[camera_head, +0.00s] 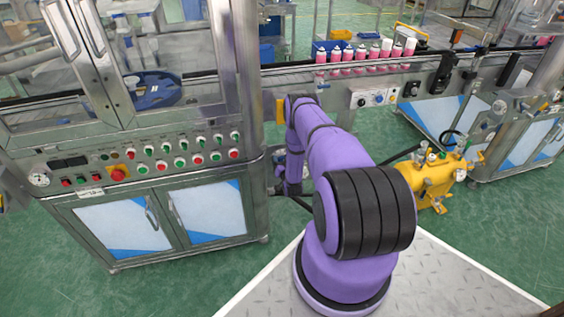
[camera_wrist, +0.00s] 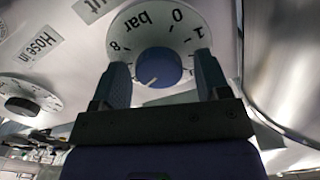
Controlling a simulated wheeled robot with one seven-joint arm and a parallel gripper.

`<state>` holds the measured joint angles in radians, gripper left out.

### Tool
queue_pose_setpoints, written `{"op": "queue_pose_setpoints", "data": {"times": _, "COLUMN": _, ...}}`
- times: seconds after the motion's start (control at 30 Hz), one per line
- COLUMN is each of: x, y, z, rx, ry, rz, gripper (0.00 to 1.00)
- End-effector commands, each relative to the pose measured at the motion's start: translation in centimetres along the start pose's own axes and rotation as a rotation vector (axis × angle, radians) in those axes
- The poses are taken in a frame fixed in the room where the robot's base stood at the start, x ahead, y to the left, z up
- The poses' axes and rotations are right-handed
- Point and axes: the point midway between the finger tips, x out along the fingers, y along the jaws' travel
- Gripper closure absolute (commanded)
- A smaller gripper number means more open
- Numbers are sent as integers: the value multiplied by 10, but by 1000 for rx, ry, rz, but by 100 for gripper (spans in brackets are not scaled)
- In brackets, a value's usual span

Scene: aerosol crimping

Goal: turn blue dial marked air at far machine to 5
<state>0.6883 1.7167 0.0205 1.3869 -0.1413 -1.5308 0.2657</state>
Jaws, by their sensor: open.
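A round blue dial (camera_wrist: 158,68) sits at the centre of a white scale plate (camera_wrist: 122,30) in the wrist view. The scale looks upside down and shows "bar", 0, 1 and 8; the rest is hidden. A pale pointer line shows at the dial's lower left side. My gripper (camera_wrist: 160,66) is open, one finger on each side of the dial; I cannot tell whether they touch it.
In the wrist view a black knob (camera_wrist: 22,106) sits beside a "Hose in" label (camera_wrist: 32,90). A metal surface (camera_wrist: 285,70) curves close on the right. In the head view a button cabinet (camera_head: 135,175) stands left and a yellow pump (camera_head: 437,178) right.

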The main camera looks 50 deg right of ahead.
Motion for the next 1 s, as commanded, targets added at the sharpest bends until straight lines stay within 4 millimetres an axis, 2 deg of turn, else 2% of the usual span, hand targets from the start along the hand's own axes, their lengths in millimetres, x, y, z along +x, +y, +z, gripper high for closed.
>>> {"op": "queue_pose_setpoints", "data": {"times": 0.23, "x": 0, "y": 0, "z": 0, "rx": 0, "ry": 0, "rz": 0, "gripper": 31}}
{"op": "queue_pose_setpoints", "data": {"times": 0.43, "x": 0, "y": 0, "z": 0, "rx": 0, "ry": 0, "rz": 0, "gripper": 77}}
{"op": "queue_pose_setpoints", "data": {"times": 0.73, "x": 0, "y": -2, "z": 1, "rx": -26, "ry": -1, "rz": -3, "gripper": 77}}
{"op": "queue_pose_setpoints", "data": {"times": 1.0, "x": 0, "y": -3, "z": 2, "rx": -169, "ry": -3, "rz": -6, "gripper": 77}}
